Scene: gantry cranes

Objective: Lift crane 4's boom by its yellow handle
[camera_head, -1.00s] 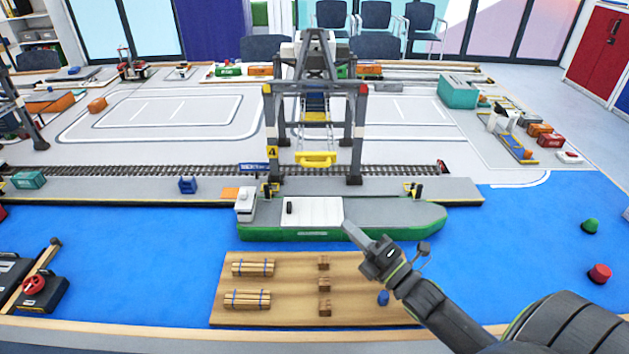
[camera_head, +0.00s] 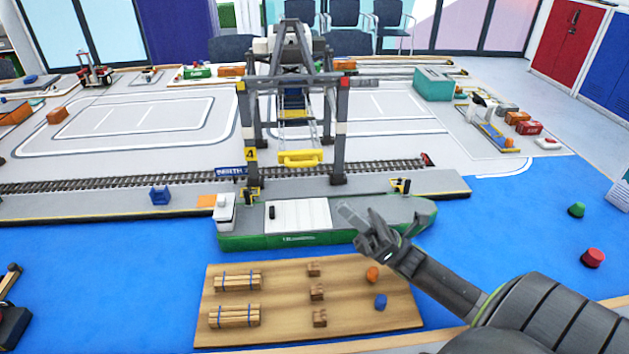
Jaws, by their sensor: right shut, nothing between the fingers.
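Crane 4 (camera_head: 340,120) is a grey gantry with a yellow plate marked 4, standing upright on the quay behind the ship. My right gripper (camera_head: 345,212) is shut and empty. In the picture it overlaps the ship's deck, below and to the right of the handle, and is apart from the handle. My left gripper is not in view.
A green-hulled ship (camera_head: 300,240) with a white hatch lies in front of the crane. A wooden board (camera_head: 265,290) with timber bundles and small blocks is nearer. Red and green buoys (camera_head: 593,258) stand on the blue water at right. Rails (camera_head: 120,182) run along the quay.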

